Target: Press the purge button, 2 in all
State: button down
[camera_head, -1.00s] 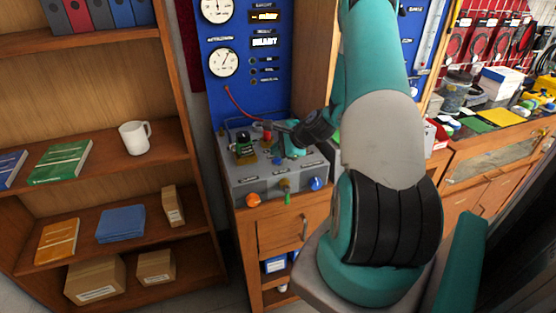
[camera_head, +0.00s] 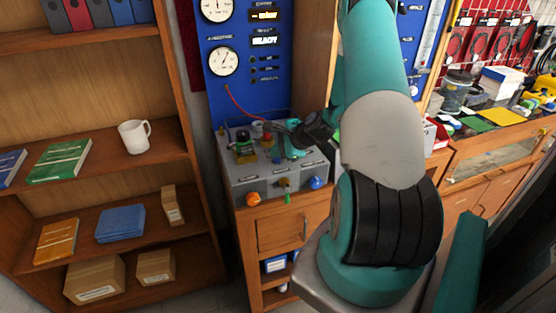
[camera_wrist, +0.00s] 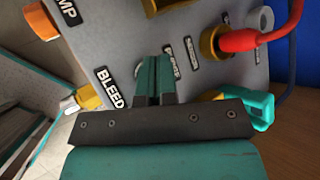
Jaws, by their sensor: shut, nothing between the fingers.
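The grey test box (camera_head: 262,180) stands on a wooden cabinet, with my gripper (camera_head: 294,143) low over its top. In the wrist view my gripper (camera_wrist: 154,62) has its two teal fingers together and empty, tips at the box face (camera_wrist: 110,40). A label that seems to read PURGE (camera_wrist: 172,64) is just right of the fingertips. A pale round edge (camera_wrist: 139,69) shows beside the fingers; it may be the purge button, mostly hidden behind them. I cannot tell whether the tips touch or press it. The BLEED label (camera_wrist: 109,88) lies to the left.
A red hose end (camera_wrist: 250,40) and brass fitting (camera_wrist: 211,43) are right of the fingers. A teal part (camera_wrist: 257,109) sits lower right. An orange knob (camera_head: 253,199) and blue knob (camera_head: 316,183) are on the box front. A blue gauge panel (camera_head: 245,95) rises behind; a shelf (camera_head: 165,90) stands left.

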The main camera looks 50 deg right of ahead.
aim_at(277, 160)
jog(key=shift+f+b, duration=0.3)
jog(key=shift+f, duration=0.2)
dwell(0.7)
jog(key=shift+r+p, duration=0.75)
jog(key=shift+r, duration=0.2)
notch_tip(277, 160, up, 5)
jog(key=p, duration=0.4)
dwell(0.9)
